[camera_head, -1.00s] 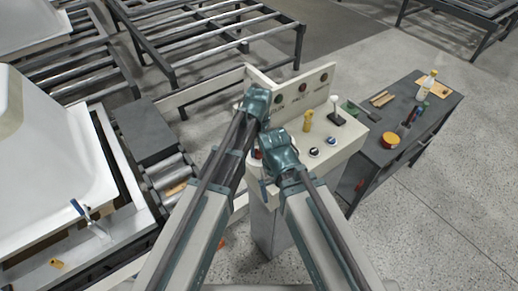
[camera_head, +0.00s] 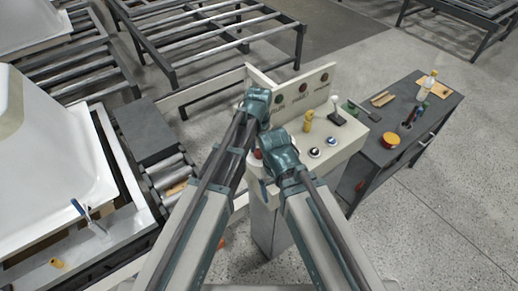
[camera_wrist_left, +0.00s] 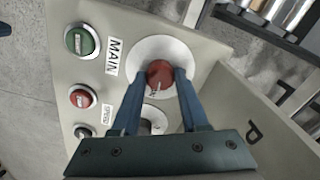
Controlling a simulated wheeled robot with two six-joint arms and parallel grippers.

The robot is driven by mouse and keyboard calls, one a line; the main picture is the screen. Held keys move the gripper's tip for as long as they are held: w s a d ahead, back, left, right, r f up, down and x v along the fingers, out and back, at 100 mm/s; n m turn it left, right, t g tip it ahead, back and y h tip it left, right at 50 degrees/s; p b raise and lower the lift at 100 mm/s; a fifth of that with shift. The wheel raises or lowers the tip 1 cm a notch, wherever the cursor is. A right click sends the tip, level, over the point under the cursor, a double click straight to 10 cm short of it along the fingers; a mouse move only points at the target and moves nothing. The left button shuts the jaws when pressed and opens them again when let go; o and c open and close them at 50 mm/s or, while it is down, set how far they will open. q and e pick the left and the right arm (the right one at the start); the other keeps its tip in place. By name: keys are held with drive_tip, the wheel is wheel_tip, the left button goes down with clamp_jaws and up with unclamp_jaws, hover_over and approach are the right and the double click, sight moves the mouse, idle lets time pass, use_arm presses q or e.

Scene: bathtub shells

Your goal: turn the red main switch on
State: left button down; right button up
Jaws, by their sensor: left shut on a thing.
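The red main switch (camera_wrist_left: 159,72) is a round red knob on a pale disc in the left wrist view, with a pale mark on its lower part. My right gripper (camera_head: 281,152) is over the console's near side, fingers hidden.
The wrist view shows a green button (camera_wrist_left: 82,41) and a red button (camera_wrist_left: 82,97) left of the knob. A dark tool bench (camera_head: 370,160) is to the right, rollers (camera_head: 168,178) to the left.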

sight(259, 152)
use_arm(q)
drive_tip(key=shift+m, duration=0.9)
drive_tip(key=shift+c, duration=2.1)
unclamp_jaws()
drive_tip(key=shift+r, duration=0.1)
wheel_tip(259, 152, up, 14)
drive_tip(key=p, duration=1.4)
drive_tip(key=shift+f, duration=0.3)
wheel_tip(259, 152, down, 13)
drive_tip(key=b, duration=1.3)
drive_tip(key=shift+f+b, duration=0.2)
drive_tip(key=shift+b, duration=0.15)
